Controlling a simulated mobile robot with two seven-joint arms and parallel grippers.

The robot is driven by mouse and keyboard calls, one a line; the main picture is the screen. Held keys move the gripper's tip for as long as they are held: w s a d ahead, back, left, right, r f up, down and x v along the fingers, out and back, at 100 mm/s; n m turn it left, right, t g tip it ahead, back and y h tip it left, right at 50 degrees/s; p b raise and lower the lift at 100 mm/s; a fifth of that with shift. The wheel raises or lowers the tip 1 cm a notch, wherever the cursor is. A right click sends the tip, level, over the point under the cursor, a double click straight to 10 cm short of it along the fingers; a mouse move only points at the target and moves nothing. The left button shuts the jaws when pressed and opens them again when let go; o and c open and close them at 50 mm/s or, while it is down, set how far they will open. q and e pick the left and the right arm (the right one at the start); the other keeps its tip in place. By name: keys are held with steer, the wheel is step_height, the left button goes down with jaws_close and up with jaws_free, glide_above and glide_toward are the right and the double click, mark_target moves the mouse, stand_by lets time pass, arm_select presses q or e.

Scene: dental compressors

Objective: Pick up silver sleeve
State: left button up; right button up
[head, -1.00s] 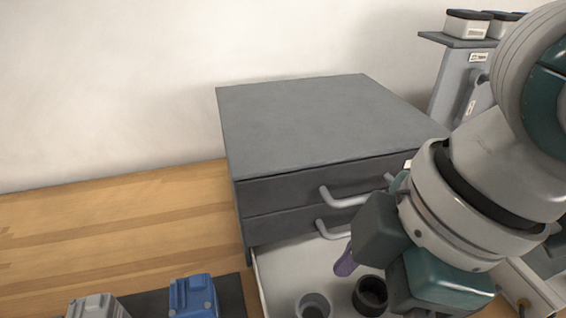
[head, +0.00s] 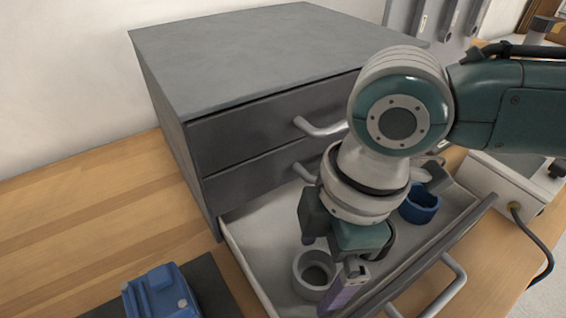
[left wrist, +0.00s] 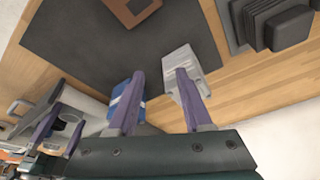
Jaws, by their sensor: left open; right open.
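The silver sleeve (head: 301,284), a short open grey cylinder, stands upright in the open drawer (head: 262,243), near its left front part. My right gripper (head: 326,266) is open, with its purple fingers pointing down close to the sleeve. One finger shows behind the sleeve and one at its front right. I cannot tell whether they touch it. Nothing shows held. My left gripper (left wrist: 160,76) is open and empty in the left wrist view, above a blue block and a light grey block.
A blue ring (head: 420,205) stands further right in the drawer. The grey cabinet (head: 250,60) with handles rises behind. A blue block (head: 160,292) sits on a dark mat (head: 212,285) at left. A white box with a black cable (head: 535,240) is at right.

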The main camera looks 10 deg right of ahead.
steer(key=shift+a+f, duration=0.15)
steer(key=shift+f, duration=0.5)
steer(key=c, duration=1.5)
